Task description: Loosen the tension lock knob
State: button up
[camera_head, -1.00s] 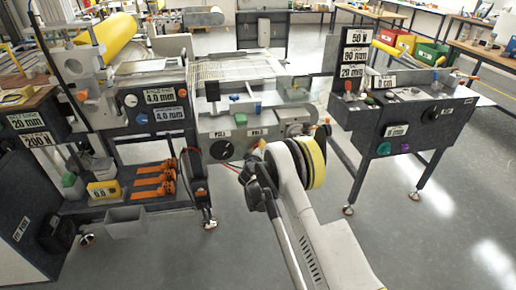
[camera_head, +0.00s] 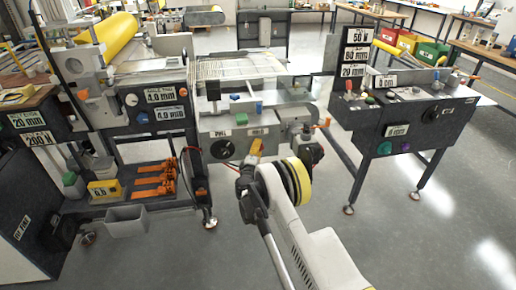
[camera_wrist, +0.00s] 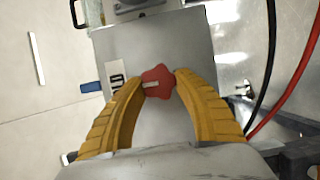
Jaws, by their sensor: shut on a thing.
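A red star-shaped knob (camera_wrist: 157,82) with a pale bar mark sits on a grey metal panel (camera_wrist: 178,42) in the wrist view. My gripper (camera_wrist: 158,78) has its yellow fingers on both sides of the knob and is shut on it. In the head view my gripper (camera_head: 256,147) is at the front of the middle machine, right of a black round dial (camera_head: 222,149). The knob cannot be made out there.
Red and black cables (camera_wrist: 296,82) hang right of the knob in the wrist view. A blue block (camera_head: 258,107) stands on the machine's top. Another grey station (camera_head: 405,125) stands to the right. Open floor lies in front.

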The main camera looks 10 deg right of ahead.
dwell(0.3)
jog(key=o, duration=1.2)
jog(key=shift+d, duration=0.1)
jog(key=shift+c, duration=0.2)
jog(key=v, duration=1.2)
